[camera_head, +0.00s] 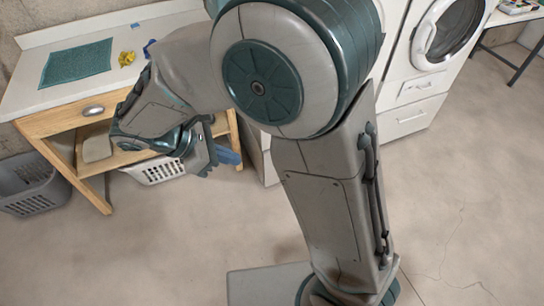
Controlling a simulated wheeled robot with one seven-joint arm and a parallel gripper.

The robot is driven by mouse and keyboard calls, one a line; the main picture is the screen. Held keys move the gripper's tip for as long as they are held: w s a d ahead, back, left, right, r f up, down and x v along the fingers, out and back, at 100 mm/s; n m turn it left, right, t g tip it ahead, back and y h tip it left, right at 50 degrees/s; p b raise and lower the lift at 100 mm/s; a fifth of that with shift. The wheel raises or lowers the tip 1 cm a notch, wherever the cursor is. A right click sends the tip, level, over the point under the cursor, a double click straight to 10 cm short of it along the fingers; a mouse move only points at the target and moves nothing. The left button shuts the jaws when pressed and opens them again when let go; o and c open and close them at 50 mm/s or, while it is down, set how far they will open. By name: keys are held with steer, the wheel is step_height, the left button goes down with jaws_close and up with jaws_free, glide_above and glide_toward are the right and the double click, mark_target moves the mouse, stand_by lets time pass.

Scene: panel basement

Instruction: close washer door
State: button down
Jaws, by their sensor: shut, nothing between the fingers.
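A white front-loading machine (415,85) stands at the upper right. Its round door (452,32) has dark glass and a pale handle at its left, and looks flush with the front. A second white front (394,22) shows beside it at the left, mostly hidden behind my arm, so I cannot see its door. I cannot tell which of the two is the washer. My gripper (208,165) is at the centre left, in front of the wooden table, well away from the round door. It is shut and empty.
A wooden table with a white top (30,85) holds a teal cloth (77,63) and small yellow items (127,58). A white basket (165,172) sits under it, a grey basket (32,187) at far left. Open floor (470,190) lies at the right.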

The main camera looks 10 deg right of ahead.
steer(key=d+r+p+x, duration=0.1)
steer(key=x, duration=1.1)
steer(key=shift+w+d+r+n+p, duration=0.2)
steer(key=shift+w+d+n+p, duration=0.2)
steer(key=shift+d, duration=0.1)
